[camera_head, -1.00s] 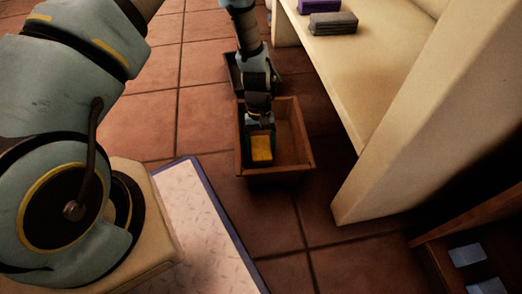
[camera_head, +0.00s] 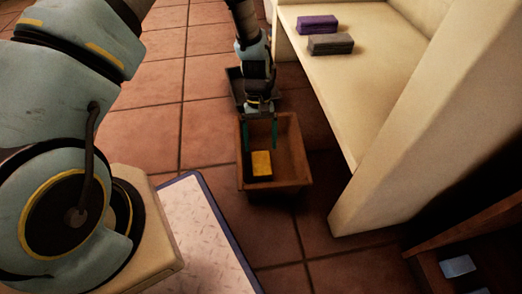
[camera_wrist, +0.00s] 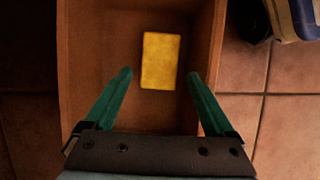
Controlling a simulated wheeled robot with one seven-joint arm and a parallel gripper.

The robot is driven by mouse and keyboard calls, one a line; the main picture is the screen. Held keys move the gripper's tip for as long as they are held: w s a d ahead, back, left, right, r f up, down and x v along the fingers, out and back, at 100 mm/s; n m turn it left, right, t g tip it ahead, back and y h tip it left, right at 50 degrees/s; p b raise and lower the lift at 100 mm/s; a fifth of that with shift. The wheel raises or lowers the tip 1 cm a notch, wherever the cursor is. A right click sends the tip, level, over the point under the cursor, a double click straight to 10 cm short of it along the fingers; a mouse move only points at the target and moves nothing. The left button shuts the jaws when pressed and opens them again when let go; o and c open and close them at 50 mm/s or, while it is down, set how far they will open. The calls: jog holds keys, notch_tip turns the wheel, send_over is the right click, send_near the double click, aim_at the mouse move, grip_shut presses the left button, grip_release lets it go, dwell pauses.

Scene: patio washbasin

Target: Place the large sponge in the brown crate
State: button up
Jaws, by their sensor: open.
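A yellow sponge (camera_head: 262,163) lies inside the brown crate (camera_head: 299,160), on its floor. In the wrist view the sponge (camera_wrist: 160,61) lies flat, with the crate's wall (camera_wrist: 211,50) to its right. My gripper (camera_head: 260,140) is above the crate with its green fingers spread. In the wrist view the gripper (camera_wrist: 158,80) is open and empty, with the sponge beyond the fingertips and apart from them. The crate's near side is partly hidden by the gripper in the wrist view.
A dark crate (camera_head: 236,88) stands behind the brown one, partly behind my arm. A purple block (camera_head: 318,24) and a grey block (camera_head: 331,44) lie on the pale bench (camera_head: 375,75) at right. Blue pieces (camera_head: 458,266) lie at lower right.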

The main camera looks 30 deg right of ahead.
jog(key=w+a+r+n+t+h, duration=0.1)
jog(key=w+a+r, duration=0.5)
jog(key=a+r, duration=0.3)
jog(key=w+a+r+n+t+h, duration=0.1)
jog(key=w+a+r+t, duration=0.1)
jog(key=w+a+r, duration=0.7)
jog(key=s+a+r+n+t, duration=0.1)
jog(key=s+a+r, duration=0.2)
jog(key=a+r, duration=0.3)
jog(key=s+a+r+t, duration=0.1)
jog(key=s+a+r, duration=0.2)
jog(key=a+r, duration=0.4)
jog(key=shift+a+n+t+p, duration=0.3)
jog(key=shift+a+n+p, duration=0.1)
jog(key=shift+a, duration=0.8)
jog(key=shift+r, duration=0.1)
notch_tip(320, 180, up, 46)
jog(key=p, duration=4.6)
